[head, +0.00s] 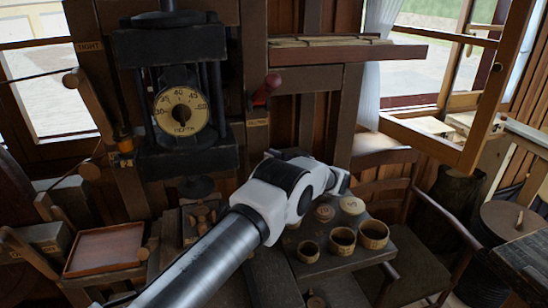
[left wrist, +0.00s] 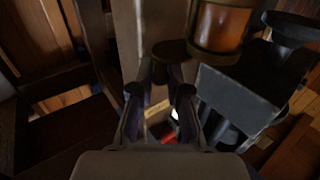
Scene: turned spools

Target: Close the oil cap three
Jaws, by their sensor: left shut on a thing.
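An amber cup with a brass-coloured rim (left wrist: 220,26) shows at the top of the left wrist view. A dark round cap (left wrist: 174,50) lies just left of it, at the fingertips of my left gripper (left wrist: 162,82), which is shut on it. I cannot tell whether the cap touches the cup. In the head view my left gripper (head: 341,182) is small at the end of the white arm, and its fingertips are not clear. A similar amber cup (head: 123,144) is on the press's left side in the head view. My right gripper is not in view.
A black press with a depth dial (head: 181,112) stands left of centre. A red-handled lever (head: 267,90) is on a post. Wooden cups (head: 342,241) and round lids (head: 352,205) stand on a dark bench right of my arm. A wooden tray (head: 105,249) is at left.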

